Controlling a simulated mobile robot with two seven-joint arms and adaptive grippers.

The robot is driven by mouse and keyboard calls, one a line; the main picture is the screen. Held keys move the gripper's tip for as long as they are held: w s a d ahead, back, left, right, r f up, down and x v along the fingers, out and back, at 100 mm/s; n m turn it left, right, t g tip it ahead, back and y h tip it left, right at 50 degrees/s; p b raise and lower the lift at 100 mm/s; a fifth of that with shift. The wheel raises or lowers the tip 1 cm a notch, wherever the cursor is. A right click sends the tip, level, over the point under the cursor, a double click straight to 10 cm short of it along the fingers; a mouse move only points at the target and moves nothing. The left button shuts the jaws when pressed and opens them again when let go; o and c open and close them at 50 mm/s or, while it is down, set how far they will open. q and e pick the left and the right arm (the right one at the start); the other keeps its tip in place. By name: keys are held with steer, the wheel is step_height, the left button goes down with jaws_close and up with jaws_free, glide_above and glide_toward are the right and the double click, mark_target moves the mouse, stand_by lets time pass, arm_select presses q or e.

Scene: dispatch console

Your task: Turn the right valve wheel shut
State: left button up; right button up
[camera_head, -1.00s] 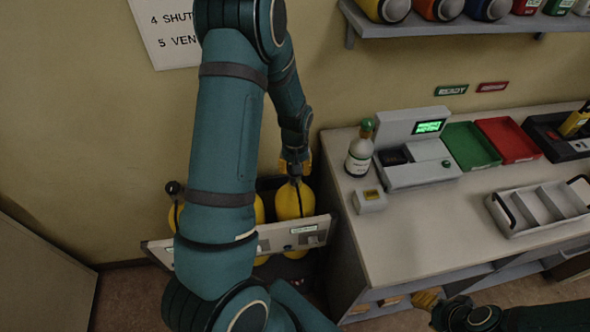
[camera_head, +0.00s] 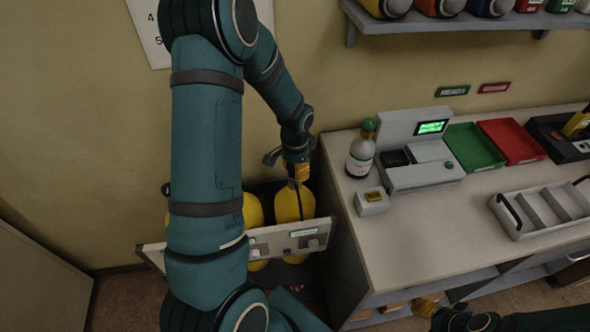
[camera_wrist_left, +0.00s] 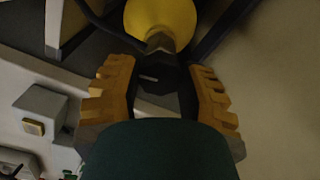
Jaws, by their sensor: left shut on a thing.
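The right yellow cylinder (camera_head: 294,204) stands in a rack with a pale front panel (camera_head: 290,241) beside the bench. My left gripper (camera_head: 299,172) is over the top of this cylinder and shut on its dark valve wheel. In the left wrist view the orange fingers (camera_wrist_left: 160,85) sit either side of the dark wheel (camera_wrist_left: 158,74), with the yellow cylinder (camera_wrist_left: 160,20) beyond. Most of the wheel is hidden in the head view. Another yellow cylinder (camera_head: 253,212) is partly hidden by my left arm. My right gripper (camera_head: 428,305) is low by the bench front; its opening is unclear.
The bench (camera_head: 420,220) stands right of the rack. It carries a green-capped bottle (camera_head: 360,152), a small grey box (camera_head: 372,201), a console (camera_head: 420,160), a green tray (camera_head: 473,146), a red tray (camera_head: 512,139) and a divided grey tray (camera_head: 541,207). A shelf hangs above.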

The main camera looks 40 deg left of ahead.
arm_select(q)
steer(key=shift+m, duration=1)
steer(key=o, duration=1.2)
step_height(320, 180, up, 12)
